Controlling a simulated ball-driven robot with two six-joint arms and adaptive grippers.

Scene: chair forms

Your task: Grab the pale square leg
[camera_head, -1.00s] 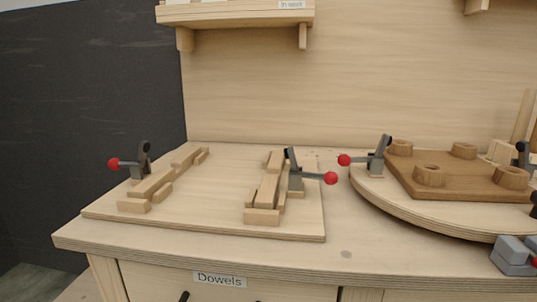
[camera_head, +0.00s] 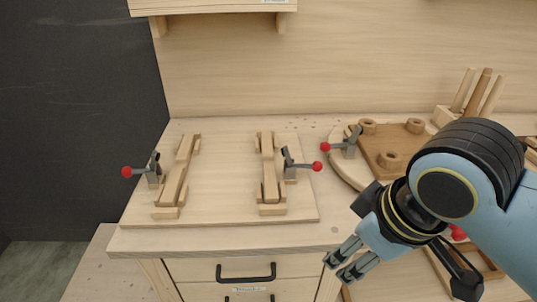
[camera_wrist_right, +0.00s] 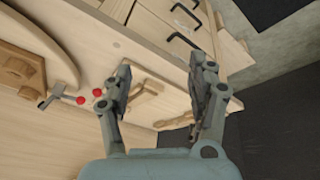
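Several upright legs stand in a pale wooden block (camera_head: 443,117) at the back right of the bench in the head view. A pale leg (camera_head: 464,88) is on the left, a browner leg (camera_head: 479,90) in the middle and another pale leg (camera_head: 492,97) on the right. I cannot tell which pale leg is square. My right gripper (camera_head: 338,266) is in front of the bench's front edge, well away from the legs and pointing left. In the right wrist view my right gripper (camera_wrist_right: 161,72) has its fingers spread with nothing held between them. My left gripper is not in view.
A fixture board (camera_head: 225,205) with two wooden jigs and red-knobbed clamps (camera_head: 152,170) (camera_head: 290,165) lies on the left. A brown seat plate (camera_head: 385,140) with round sockets sits on a round turntable (camera_head: 345,170). A shelf (camera_head: 215,8) hangs above; drawers (camera_head: 220,268) are below.

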